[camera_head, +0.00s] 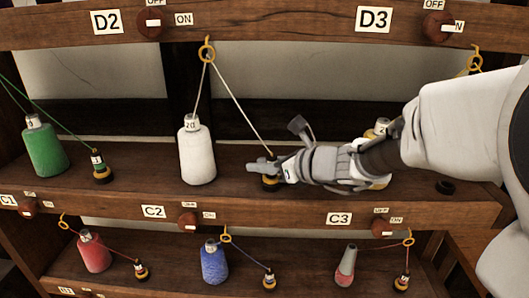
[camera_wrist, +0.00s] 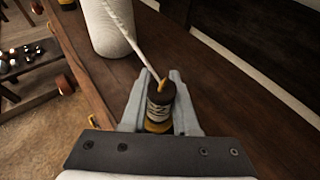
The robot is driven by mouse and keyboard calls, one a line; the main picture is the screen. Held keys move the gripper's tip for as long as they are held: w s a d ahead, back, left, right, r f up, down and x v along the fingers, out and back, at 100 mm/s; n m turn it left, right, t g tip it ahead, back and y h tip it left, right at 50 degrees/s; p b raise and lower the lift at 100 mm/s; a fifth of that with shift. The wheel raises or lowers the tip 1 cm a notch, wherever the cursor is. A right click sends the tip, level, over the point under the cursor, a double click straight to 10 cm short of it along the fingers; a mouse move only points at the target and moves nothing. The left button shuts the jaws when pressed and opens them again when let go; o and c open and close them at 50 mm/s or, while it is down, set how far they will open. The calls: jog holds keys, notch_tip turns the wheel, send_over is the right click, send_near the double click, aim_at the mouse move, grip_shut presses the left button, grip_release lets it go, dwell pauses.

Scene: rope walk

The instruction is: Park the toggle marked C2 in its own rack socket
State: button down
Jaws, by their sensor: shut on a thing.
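The C2 label (camera_head: 153,211) is on the front edge of the middle shelf (camera_head: 120,190), below the white cone (camera_head: 197,155). A white thread runs from this cone up through a yellow eyelet (camera_head: 207,50) and down to a dark toggle with a yellow base (camera_head: 270,182). My gripper (camera_head: 268,168) is shut on this toggle, low at the shelf. In the wrist view the toggle (camera_wrist: 157,105) stands between both fingers of my gripper (camera_wrist: 157,100), thread rising from its top. Its marking is unreadable. Its socket is hidden, so I cannot tell whether it is seated.
A green cone (camera_head: 44,148) and its toggle (camera_head: 100,168) stand left. A dark ring (camera_head: 445,187) lies on the shelf at right. Below are red (camera_head: 94,252) and blue (camera_head: 214,264) cones with toggles. The D2 switch (camera_head: 150,24) is above. My arm hides part of the shelf.

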jog(key=shift+f, duration=0.25)
jog(key=c, duration=0.9)
grip_release()
jog(key=shift+c, duration=0.2)
jog(key=shift+r+p+v, duration=0.1)
jog(key=shift+p+v, duration=0.65)
jog(key=shift+v, duration=1.2)
jog(key=shift+r+p+v, duration=0.15)
jog(key=shift+p+v, duration=0.6)
jog(key=shift+v, duration=1.15)
jog(key=shift+p+v, duration=0.7)
jog(key=shift+v, duration=0.9)
jog(key=shift+f, duration=0.1)
